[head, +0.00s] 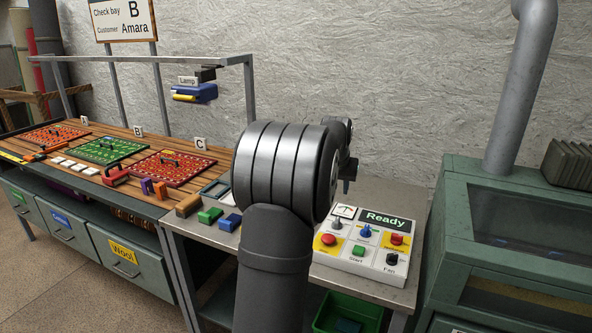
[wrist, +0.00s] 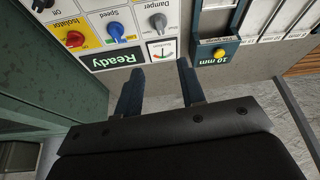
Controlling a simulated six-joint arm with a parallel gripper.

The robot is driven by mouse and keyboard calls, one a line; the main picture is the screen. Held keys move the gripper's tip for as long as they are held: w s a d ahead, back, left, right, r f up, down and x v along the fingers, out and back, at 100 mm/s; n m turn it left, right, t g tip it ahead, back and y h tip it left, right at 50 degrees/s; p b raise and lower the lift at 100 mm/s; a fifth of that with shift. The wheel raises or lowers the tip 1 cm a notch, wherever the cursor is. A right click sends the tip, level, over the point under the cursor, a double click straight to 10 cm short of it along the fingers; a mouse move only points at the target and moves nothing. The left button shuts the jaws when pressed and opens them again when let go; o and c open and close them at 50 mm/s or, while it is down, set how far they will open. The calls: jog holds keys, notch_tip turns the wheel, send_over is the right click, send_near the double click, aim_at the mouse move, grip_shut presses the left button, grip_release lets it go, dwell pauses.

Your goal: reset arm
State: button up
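My gripper (wrist: 159,67) shows in the wrist view with its two dark blue fingers apart and nothing between them. It hangs over the back edge of the control panel (wrist: 97,12), near the small dial gauge (wrist: 163,49) and the green "Ready" display (wrist: 112,54). In the head view, my arm's large grey joint hides most of the gripper; only a dark part shows at its right. The panel (head: 350,267) there has a red button (head: 328,239), a green Start button (head: 358,251) and several knobs.
A steel bench (head: 402,205) carries the panel. Coloured blocks (head: 210,215) lie left of my arm. The wooden table (head: 160,206) holds rug samples (head: 172,168). A green cabinet (head: 450,215) with a duct (head: 520,85) stands right. A yellow-knobbed "10 mm" block (wrist: 216,60) sits beside the gripper.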

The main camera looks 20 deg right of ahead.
aim_at(337, 219)
jog(key=x, duration=1.7)
jog(key=shift+w, duration=0.15)
jog(key=v, duration=1.8)
jog(key=x, duration=1.7)
jog(key=shift+f, duration=0.4)
jog(key=shift+w+d+f, duration=0.1)
jog(key=shift+w+f, duration=0.05)
jog(key=shift+w, duration=0.05)
jog(key=shift+m, duration=0.4)
jog(key=m+g, duration=0.1)
jog(key=m, duration=0.2)
jog(key=m+g+h, duration=0.1)
jog(key=m, duration=0.2)
jog(key=shift+w, duration=0.1)
jog(key=v, duration=1.2)
jog(key=shift+a+r+h, duration=0.25)
jog(key=shift+a+h, duration=0.05)
jog(key=shift+a, duration=0.1)
